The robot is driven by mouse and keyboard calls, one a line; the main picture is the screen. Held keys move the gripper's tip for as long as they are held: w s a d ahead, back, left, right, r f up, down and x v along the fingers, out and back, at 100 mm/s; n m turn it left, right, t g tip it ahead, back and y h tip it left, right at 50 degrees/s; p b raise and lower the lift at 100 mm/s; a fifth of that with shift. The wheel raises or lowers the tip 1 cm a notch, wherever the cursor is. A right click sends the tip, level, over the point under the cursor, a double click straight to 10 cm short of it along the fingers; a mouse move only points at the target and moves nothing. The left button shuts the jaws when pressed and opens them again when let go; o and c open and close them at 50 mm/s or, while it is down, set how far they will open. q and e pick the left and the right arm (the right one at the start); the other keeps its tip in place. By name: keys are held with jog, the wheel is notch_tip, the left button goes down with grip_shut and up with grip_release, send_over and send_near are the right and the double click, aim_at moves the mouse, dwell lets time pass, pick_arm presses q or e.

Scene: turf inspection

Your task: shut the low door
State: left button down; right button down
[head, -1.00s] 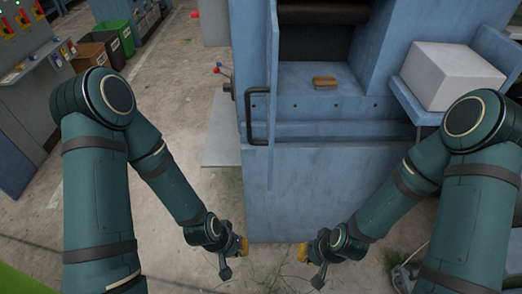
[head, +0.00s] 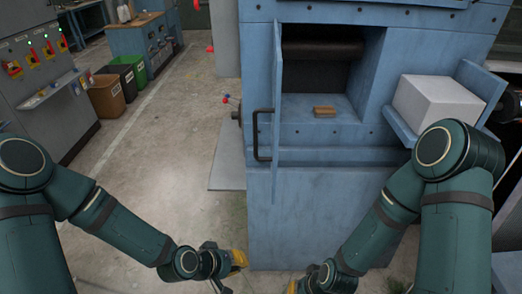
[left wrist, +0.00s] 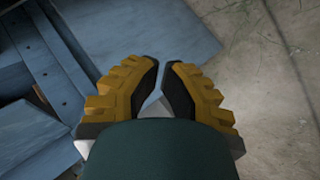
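The low door (head: 277,100) is a narrow blue panel on the left of the blue machine's opening. It stands open, swung out toward me and seen nearly edge-on. Its black bar handle (head: 257,136) is on its left face. My left gripper (head: 240,261) is low, below the handle and apart from the door. In the left wrist view its yellow-and-black fingers (left wrist: 161,66) are slightly apart with nothing between them. My right gripper (head: 296,286) is at the bottom edge in front of the machine, mostly cut off, so its opening is unclear.
A brown block (head: 324,111) lies inside the opening. A white block (head: 437,103) sits on a blue side shelf at right. A control cabinet (head: 45,80) and bins (head: 107,95) stand at left. The floor (head: 170,150) left of the machine is clear.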

pick_arm(q)
jog(key=w+a+r+n+t+h, duration=0.1)
jog(key=w+r+n+t, duration=0.15)
jog(key=r, duration=0.45)
jog(key=w+a+r+n+t+h, duration=0.1)
jog(key=w+r+t+h, duration=0.2)
jog(key=r, duration=0.5)
jog(key=t+h+p, duration=0.1)
jog(key=t+h, duration=0.1)
jog(key=t, duration=0.1)
send_near(257, 152)
jog(key=shift+n+g, duration=0.25)
jog(key=w+d+r+b, duration=0.1)
jog(key=d+b, duration=0.1)
jog(key=w+d+r+b, duration=0.1)
jog(key=w+d+b, duration=0.2)
jog(key=d+b, duration=0.1)
jog(key=d, duration=0.1)
jog(key=shift+w+r+b, duration=0.2)
jog(key=shift+r+b, duration=0.1)
jog(key=shift+r, duration=0.1)
jog(key=shift+d+r, duration=0.1)
jog(key=shift+d, duration=0.55)
